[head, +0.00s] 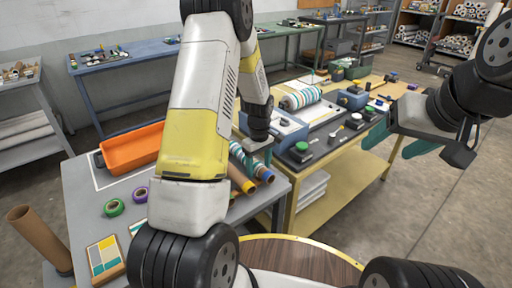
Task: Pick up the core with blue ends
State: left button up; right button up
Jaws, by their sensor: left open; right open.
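Several rolls or cores lie side by side at the right edge of the grey table (84,190), partly hidden behind my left arm. One core shows a blue end (267,176); its other end is hidden.
An orange tray (133,147) and green tape (114,207) and purple tape (140,195) rolls are on the grey table. A yellow bench (340,150) with the press and its striped roller (301,97) stands behind. A brown tube (38,238) stands at left. Floor at right is clear.

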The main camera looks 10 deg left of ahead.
pick_arm(q)
grip_shut()
jog(key=shift+r, duration=0.1)
